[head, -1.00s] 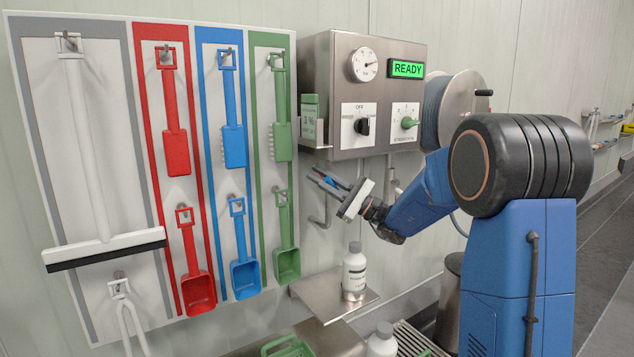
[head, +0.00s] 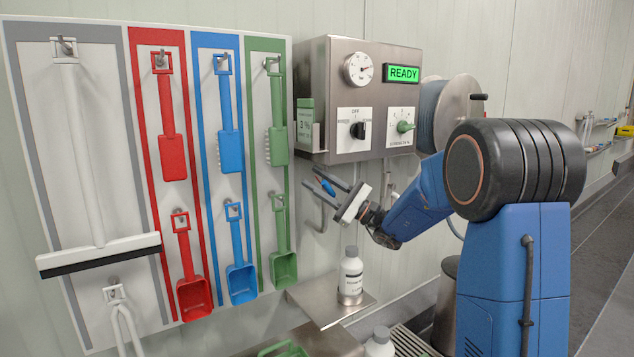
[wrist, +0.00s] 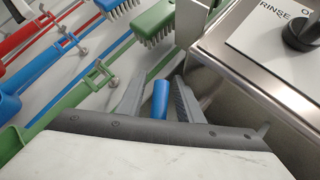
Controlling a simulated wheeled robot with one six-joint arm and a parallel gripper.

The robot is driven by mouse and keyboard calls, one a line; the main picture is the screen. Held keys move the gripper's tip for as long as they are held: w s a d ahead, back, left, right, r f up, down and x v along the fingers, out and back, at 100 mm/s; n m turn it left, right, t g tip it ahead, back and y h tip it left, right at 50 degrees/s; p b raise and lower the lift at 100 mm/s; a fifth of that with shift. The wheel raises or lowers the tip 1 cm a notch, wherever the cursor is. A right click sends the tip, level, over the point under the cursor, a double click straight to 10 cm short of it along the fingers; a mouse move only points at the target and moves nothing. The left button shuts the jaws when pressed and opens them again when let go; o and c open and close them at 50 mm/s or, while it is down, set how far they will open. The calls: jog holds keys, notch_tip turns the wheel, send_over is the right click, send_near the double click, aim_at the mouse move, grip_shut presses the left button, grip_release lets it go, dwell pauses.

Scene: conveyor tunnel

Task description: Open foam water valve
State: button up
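A short blue handle (head: 327,187), likely the water valve's lever, shows below the steel control box, between my fingertips. My gripper (head: 323,183) is open at the wall beneath the box. In the wrist view, the blue handle (wrist: 160,98) stands between the two grey fingers of my gripper (wrist: 158,92), with a gap on each side. I see no clear contact. The valve body and pipe behind the handle are mostly hidden by my gripper.
The steel control box (head: 340,90) hangs just above my gripper, with a black knob (head: 358,130) and green knob (head: 405,127). A tool board (head: 85,295) is to the left. A white bottle (head: 351,272) stands on a steel shelf (head: 313,303) below.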

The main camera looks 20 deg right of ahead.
jog(key=v, duration=1.7)
jog(key=shift+s+d, duration=0.15)
jog(key=shift+d, duration=0.05)
